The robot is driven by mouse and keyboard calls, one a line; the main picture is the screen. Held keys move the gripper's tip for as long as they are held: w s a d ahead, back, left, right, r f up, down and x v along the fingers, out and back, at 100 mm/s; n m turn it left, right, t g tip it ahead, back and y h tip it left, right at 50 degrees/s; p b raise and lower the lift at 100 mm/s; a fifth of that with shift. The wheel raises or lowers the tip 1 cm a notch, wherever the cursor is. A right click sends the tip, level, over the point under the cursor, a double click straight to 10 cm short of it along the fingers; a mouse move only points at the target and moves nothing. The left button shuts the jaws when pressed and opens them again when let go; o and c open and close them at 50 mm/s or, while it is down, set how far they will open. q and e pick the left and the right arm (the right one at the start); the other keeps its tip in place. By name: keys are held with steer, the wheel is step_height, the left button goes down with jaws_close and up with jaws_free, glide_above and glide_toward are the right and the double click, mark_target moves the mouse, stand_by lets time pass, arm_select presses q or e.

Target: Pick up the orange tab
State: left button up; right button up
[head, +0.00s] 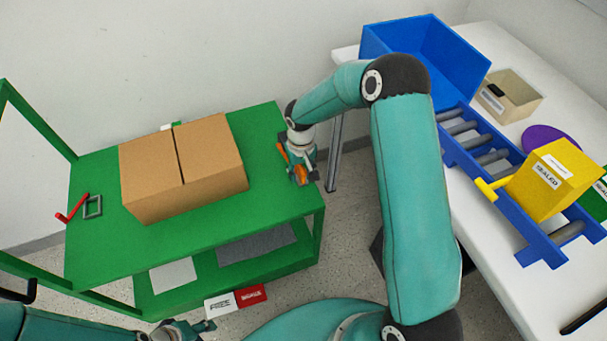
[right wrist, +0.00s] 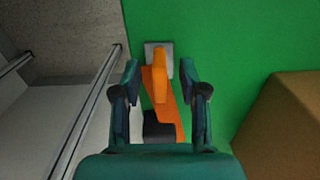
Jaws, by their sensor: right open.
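The orange tab (right wrist: 159,82) shows in the right wrist view in front of a small grey plate (right wrist: 152,47) on the green surface. An orange strip runs down from it beside a black block (right wrist: 158,124). My right gripper (right wrist: 160,72) is open, with one finger on each side of the tab and a gap on both sides. In the head view the right gripper (head: 299,172) is at the right end of the green table (head: 215,230), and it partly hides the orange parts (head: 301,175). My left gripper (head: 200,328) is at the bottom edge, its jaws unclear.
A cardboard box (head: 205,150) stands on the green table, left of my right gripper. A red handle (head: 72,212) is at its left end. On the right, a white table (head: 480,235) holds a blue bin (head: 420,60), a roller conveyor (head: 515,205) and a yellow box (head: 550,180).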

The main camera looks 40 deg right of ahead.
jaws_close()
steer(key=shift+r, duration=0.1)
